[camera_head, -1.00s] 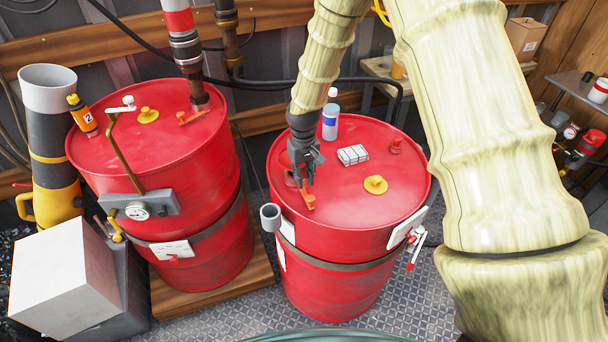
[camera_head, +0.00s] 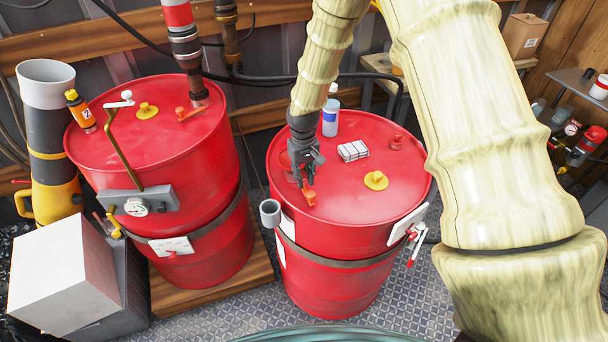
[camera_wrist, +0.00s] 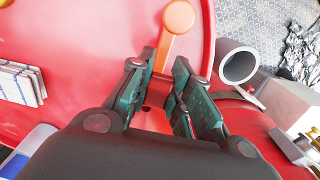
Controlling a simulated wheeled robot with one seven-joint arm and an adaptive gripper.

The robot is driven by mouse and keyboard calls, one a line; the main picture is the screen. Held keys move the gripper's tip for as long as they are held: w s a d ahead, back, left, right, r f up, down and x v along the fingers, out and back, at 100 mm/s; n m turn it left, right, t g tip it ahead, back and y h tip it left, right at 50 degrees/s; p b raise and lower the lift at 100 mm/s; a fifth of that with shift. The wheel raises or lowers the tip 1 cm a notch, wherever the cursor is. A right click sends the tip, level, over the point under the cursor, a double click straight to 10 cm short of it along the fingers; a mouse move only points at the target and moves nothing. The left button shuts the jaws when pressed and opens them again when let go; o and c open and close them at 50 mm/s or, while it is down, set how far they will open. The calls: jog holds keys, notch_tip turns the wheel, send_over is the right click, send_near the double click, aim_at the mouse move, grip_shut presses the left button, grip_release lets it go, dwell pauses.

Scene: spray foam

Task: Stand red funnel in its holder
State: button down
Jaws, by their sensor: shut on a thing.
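My gripper (camera_head: 303,178) is low over the left front part of the right red drum's lid. In the wrist view its fingers (camera_wrist: 160,92) are closed around a small red piece (camera_wrist: 156,94), with an orange handle (camera_wrist: 174,32) reaching out beyond it. The handle also shows below the fingertips in the head view (camera_head: 309,197). I cannot tell whether this piece is the red funnel, or whether it touches the lid. A small red fitting (camera_head: 396,143) stands at the lid's right. A grey open cup (camera_head: 269,212), perhaps the holder, is at the drum's left side; it shows in the wrist view (camera_wrist: 236,63).
The right drum (camera_head: 345,215) carries a white bottle with a blue label (camera_head: 331,117), a white pack (camera_head: 353,151) and a yellow cap (camera_head: 375,181). A second red drum (camera_head: 180,230) stands to the left, with a pipe. A black cable (camera_head: 270,78) runs behind.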

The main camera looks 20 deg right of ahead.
jog(key=shift+f, duration=0.35)
jog(key=c, duration=1.2)
grip_release()
jog(key=shift+c, duration=0.2)
jog(key=shift+r, duration=0.15)
notch_tip(320, 180, up, 12)
jog(key=shift+w, duration=0.1)
